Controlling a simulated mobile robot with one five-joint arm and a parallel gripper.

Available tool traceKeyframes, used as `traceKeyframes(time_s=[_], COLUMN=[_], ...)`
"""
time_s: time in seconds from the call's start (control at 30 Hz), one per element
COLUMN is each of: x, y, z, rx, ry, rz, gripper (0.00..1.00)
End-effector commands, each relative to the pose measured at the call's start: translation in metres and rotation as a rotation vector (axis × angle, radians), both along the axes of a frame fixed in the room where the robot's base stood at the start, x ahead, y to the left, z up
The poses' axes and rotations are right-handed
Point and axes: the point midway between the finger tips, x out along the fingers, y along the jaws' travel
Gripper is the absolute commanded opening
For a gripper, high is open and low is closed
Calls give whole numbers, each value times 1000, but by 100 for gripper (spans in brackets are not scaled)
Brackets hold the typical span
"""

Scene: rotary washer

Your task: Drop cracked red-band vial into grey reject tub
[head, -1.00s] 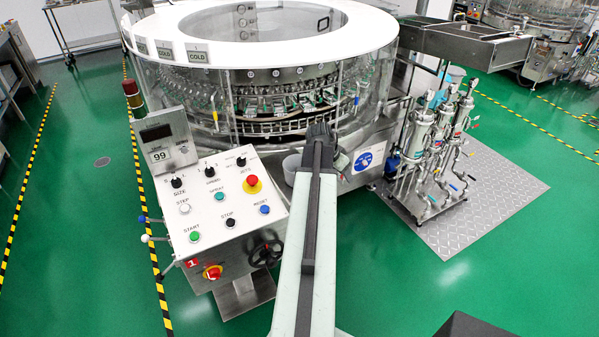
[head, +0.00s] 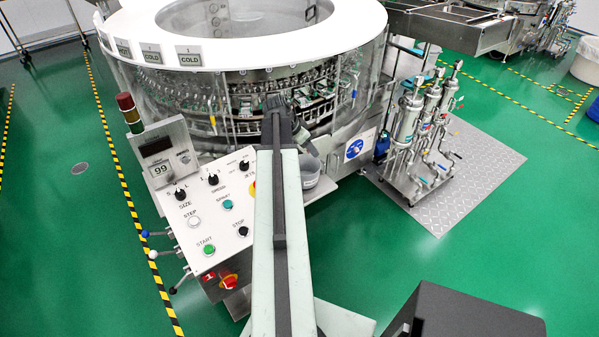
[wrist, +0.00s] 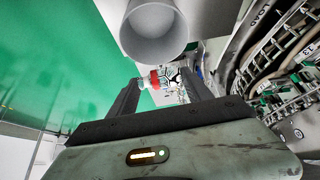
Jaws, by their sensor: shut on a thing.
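The vial with a red band (wrist: 155,80) shows in the wrist view, held crosswise between the fingertips of my gripper (wrist: 161,79). My gripper is shut on it. Cracks in the glass are too small to make out. The grey reject tub (wrist: 153,35) is at the top middle of the wrist view, its round mouth just beyond the vial. In the head view the tub (head: 311,172) stands by the washer's base, just right of my arm and partly hidden by it. My fingers and the vial cannot be made out in the head view.
The round washer (head: 240,110) stands behind the tub. The control panel (head: 215,205) is left of my arm, with buttons and a lamp. A filter stand (head: 430,135) on a metal plate is at right.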

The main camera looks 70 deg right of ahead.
Motion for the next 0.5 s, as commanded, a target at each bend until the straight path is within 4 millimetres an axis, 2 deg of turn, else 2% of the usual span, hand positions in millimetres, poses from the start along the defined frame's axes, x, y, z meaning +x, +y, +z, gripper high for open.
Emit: traceKeyframes(time_s=[0.23, 0.5], x=[-5, -7], y=[-2, -3], z=[-13, -51], rx=[0, 0], ry=[0, 0], rz=[-7, -10], gripper=[20, 20])
